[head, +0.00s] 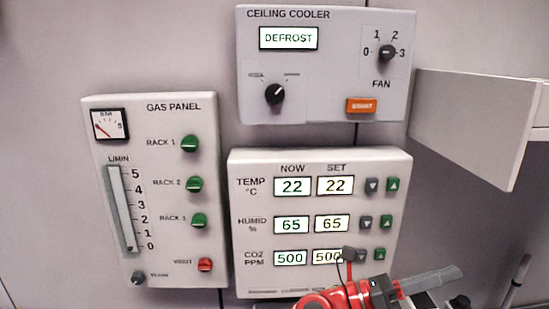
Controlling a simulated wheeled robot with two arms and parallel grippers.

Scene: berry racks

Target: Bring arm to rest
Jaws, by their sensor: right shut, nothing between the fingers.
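My right gripper (430,282) is at the bottom edge of the head view, right of centre. Its red and black wrist comes up from below, and the grey fingers point to the right. It is shut and I see nothing held in it. A small dark block on a thin stalk stands up from the wrist and covers part of the CO2 row. The gripper is in front of the lower right part of the climate panel (320,165); I cannot tell the gap. My left gripper is not in view.
The gas panel (150,285) with green rack knobs is on the left wall. The ceiling cooler panel (325,75) reads DEFROST and has an orange button (361,105). The climate panel reads 22, 65 and 500. A pale board (475,125) juts out at right.

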